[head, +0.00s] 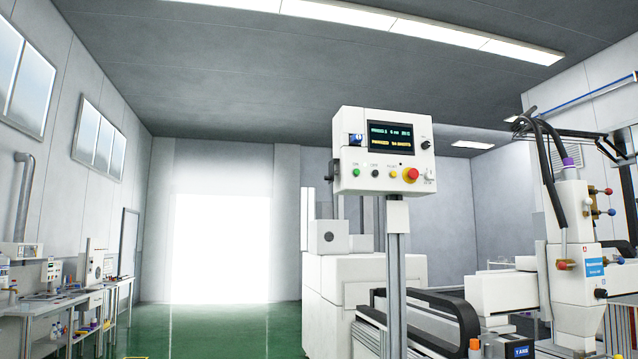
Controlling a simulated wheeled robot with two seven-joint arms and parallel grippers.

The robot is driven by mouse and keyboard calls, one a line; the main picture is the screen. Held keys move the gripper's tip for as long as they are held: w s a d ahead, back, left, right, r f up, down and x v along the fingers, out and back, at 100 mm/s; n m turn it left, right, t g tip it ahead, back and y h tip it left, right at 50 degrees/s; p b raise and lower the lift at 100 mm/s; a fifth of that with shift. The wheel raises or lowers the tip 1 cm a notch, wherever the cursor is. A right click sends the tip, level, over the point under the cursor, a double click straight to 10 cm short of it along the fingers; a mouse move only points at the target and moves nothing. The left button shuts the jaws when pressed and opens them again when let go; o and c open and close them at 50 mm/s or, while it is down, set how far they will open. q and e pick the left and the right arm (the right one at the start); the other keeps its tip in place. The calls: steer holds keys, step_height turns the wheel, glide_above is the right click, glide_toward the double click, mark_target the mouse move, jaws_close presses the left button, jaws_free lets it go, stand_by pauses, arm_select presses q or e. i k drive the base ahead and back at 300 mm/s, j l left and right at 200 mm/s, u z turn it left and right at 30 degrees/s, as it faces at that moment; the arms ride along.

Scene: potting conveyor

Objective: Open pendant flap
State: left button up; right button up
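The white control pendant (381,152) stands on a grey post near the middle of the head view. It has a dark screen (390,137) with green and yellow text. Below the screen are a green, a black and a yellow button and a red emergency stop (411,175). A blue knob (356,139) is at its upper left and a small black knob at its upper right. A dark fitting (331,172) sticks out from its left side. I cannot tell which part is the flap. Neither of my grippers shows.
A white machine (574,262) with cables and coloured knobs stands at right. White cabinets (345,285) and a black cable chain (440,305) are behind and beside the post. Workbenches (70,305) line the left wall. The green floor (225,330) is clear at centre left.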

mark_target(330, 177)
steer(key=i+j, duration=0.1)
steer(key=i, duration=0.5)
steer(key=i+j, duration=0.1)
steer(key=i, duration=0.55)
steer(key=i+j+z, duration=0.1)
steer(key=i, duration=0.5)
